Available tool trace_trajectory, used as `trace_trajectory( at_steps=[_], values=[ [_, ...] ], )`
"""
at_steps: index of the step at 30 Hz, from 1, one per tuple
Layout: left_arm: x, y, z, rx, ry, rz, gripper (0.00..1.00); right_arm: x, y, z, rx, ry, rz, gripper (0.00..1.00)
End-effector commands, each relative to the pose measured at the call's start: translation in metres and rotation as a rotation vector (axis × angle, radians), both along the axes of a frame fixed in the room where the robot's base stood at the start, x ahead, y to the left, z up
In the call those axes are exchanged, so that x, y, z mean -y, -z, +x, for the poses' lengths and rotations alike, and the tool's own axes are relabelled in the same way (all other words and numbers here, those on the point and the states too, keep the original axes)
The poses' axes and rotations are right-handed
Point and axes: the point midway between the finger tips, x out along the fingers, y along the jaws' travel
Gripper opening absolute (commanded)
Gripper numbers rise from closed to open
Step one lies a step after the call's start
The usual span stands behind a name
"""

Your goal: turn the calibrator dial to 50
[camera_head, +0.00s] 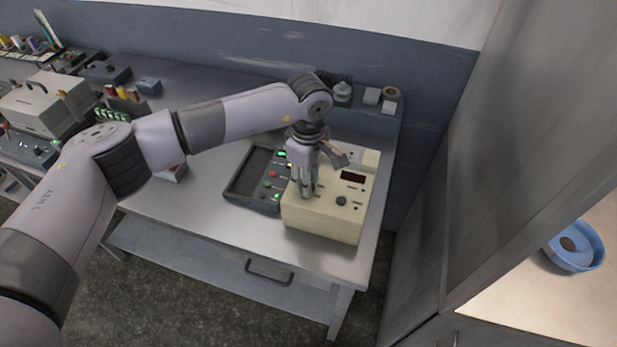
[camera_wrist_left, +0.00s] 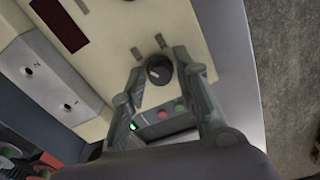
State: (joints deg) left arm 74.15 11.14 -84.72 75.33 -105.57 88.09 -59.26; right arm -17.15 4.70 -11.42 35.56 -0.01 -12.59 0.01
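The beige calibrator box (camera_head: 325,221) stands near the right end of the metal workbench. Its black dial (camera_head: 341,201) is on the panel below a dark red display (camera_head: 353,176). My left gripper (camera_head: 306,191) points down over the box, left of the dial in the head view. In the left wrist view my left gripper (camera_wrist_left: 160,61) is open and empty, with the dial (camera_wrist_left: 159,72) between its fingers in the picture. No finger clearly touches the dial. The dial's scale and the display's reading are too small to read. My right gripper is out of view.
A dark device (camera_head: 268,205) with lit buttons sits close to the left of the box. A jar (camera_head: 342,93) and small blocks stand behind. A tall grey panel (camera_head: 480,130) rises on the right. The bench front is clear.

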Motion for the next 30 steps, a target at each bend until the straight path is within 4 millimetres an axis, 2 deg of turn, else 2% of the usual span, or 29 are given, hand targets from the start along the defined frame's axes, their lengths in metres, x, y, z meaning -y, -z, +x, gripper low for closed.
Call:
trace_trajectory(
  at_steps=[12,22,30],
  values=[
    [0.0,0.0,0.0,0.0,0.0,0.0,0.0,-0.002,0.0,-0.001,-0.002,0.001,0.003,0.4],
    [0.0,0.001,0.0,0.0,-0.026,0.0,0.0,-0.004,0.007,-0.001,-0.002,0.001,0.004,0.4],
    [0.0,0.005,0.0,0.002,-0.167,0.0,0.0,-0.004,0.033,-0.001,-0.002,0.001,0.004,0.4]
  ],
)
